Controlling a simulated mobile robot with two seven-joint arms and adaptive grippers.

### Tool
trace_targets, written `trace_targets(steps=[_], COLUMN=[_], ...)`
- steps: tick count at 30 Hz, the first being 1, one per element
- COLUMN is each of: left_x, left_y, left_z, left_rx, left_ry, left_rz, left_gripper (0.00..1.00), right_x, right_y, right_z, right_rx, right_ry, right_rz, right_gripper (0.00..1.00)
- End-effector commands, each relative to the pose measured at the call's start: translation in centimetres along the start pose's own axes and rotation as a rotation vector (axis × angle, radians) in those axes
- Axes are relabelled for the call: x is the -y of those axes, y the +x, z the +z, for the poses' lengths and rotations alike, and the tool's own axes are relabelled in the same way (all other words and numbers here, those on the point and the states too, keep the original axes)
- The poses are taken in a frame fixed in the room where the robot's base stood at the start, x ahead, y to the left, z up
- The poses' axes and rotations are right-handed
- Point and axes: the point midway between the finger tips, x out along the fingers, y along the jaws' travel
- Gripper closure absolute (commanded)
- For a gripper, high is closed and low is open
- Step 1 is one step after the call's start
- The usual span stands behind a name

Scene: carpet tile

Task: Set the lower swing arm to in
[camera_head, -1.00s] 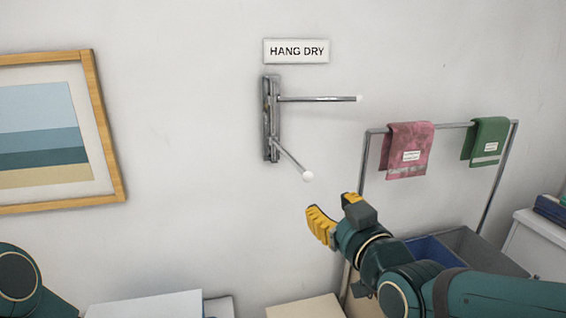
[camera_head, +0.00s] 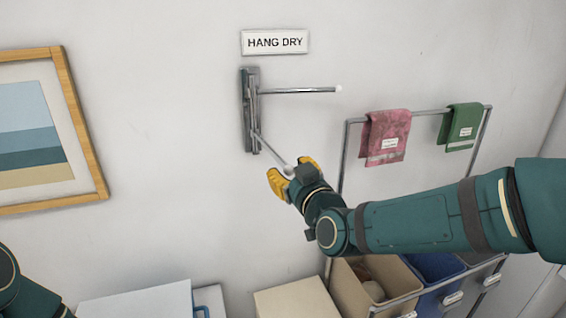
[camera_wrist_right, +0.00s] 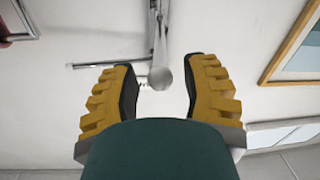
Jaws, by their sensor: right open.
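A metal bracket (camera_head: 249,110) is fixed to the wall with two swing arms. The upper swing arm (camera_head: 298,90) points right along the wall and ends in a white tip. The lower swing arm (camera_head: 270,149) slants down and right, out from the wall. My right gripper (camera_head: 292,174) is open at its tip. In the right wrist view, the white ball tip (camera_wrist_right: 160,77) shows between the two open yellow fingers (camera_wrist_right: 160,92), apart from both. My left gripper is not in view; only part of my left arm shows at lower left.
A HANG DRY sign (camera_head: 275,42) is above the bracket. A framed picture (camera_head: 88,150) hangs at left. A rail (camera_head: 425,113) with a pink towel (camera_head: 386,138) and a green towel (camera_head: 463,128) stands at right, above several bins (camera_head: 375,290).

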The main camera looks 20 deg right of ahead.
Motion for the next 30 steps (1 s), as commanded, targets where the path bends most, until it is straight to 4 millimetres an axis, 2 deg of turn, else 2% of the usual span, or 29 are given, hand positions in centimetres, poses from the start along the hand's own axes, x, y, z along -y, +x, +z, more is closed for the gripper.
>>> trace_targets(steps=[3, 9, 21, 25, 30], left_x=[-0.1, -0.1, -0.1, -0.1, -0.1], left_y=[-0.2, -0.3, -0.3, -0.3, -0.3], left_z=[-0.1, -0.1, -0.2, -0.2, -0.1], left_rx=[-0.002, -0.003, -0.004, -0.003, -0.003], left_ry=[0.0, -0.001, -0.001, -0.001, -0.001], left_rz=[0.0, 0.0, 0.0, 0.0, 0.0], left_gripper=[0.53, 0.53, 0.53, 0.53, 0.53], right_x=[0.0, 0.0, 0.0, 0.0, 0.0], right_y=[1.7, 3.4, 3.8, 3.8, 3.8], right_z=[0.0, 0.0, 0.0, 0.0, 0.0], right_rx=[0.001, 0.0, 0.0, 0.0, 0.0], right_ry=[0.003, 0.002, 0.0, 0.0, 0.0], right_rz=[-0.001, 0.0, 0.001, 0.001, 0.0], right_gripper=[0.55, 0.55, 0.55, 1.0, 1.0])
